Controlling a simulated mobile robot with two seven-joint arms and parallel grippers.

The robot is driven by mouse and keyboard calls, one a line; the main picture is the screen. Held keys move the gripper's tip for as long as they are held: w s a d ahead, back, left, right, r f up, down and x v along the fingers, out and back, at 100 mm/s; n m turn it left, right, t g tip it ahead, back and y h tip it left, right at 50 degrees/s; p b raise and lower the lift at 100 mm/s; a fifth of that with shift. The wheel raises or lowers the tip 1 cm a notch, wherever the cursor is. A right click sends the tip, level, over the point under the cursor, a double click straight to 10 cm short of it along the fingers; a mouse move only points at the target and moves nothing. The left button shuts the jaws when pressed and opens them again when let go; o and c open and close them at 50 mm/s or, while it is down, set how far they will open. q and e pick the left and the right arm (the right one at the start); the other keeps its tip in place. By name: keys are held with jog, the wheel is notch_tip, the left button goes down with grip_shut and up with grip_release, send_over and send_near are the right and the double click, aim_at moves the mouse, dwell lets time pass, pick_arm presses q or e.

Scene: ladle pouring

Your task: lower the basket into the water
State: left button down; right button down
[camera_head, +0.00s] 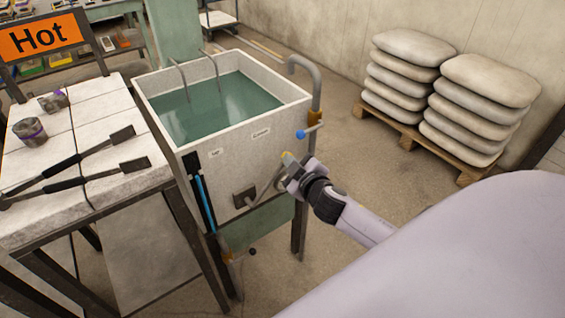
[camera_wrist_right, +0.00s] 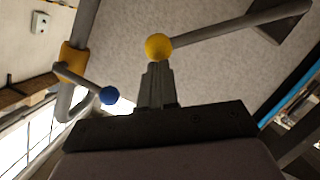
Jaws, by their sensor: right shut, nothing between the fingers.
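The tank (camera_head: 230,148) is a pale, speckled square box on dark legs, filled with green water (camera_head: 240,100). Two bent grey rods (camera_head: 216,66) rise at its back left and reach down into the water. No basket shape can be made out below the surface. A lever (camera_head: 264,190) with a yellow ball end (camera_wrist_right: 158,47) sticks out from a dark bracket on the tank's front. My right gripper (camera_head: 291,168) is shut and empty, with its fingertips right at the yellow ball in the wrist view (camera_wrist_right: 158,75). Whether they touch cannot be told. My left gripper is out of view.
A bent pipe with a blue-knobbed valve (camera_head: 301,134) stands at the tank's right corner, close to my right gripper. A bench (camera_head: 90,211) with long tongs (camera_head: 72,160) and a "Hot" sign (camera_head: 38,36) is at left. Stacked sacks (camera_head: 485,80) lie on a pallet at right.

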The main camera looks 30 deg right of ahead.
jog(key=shift+s+d+f+m, duration=0.1)
jog(key=shift+d+f+m, duration=0.25)
jog(key=shift+d, duration=0.1)
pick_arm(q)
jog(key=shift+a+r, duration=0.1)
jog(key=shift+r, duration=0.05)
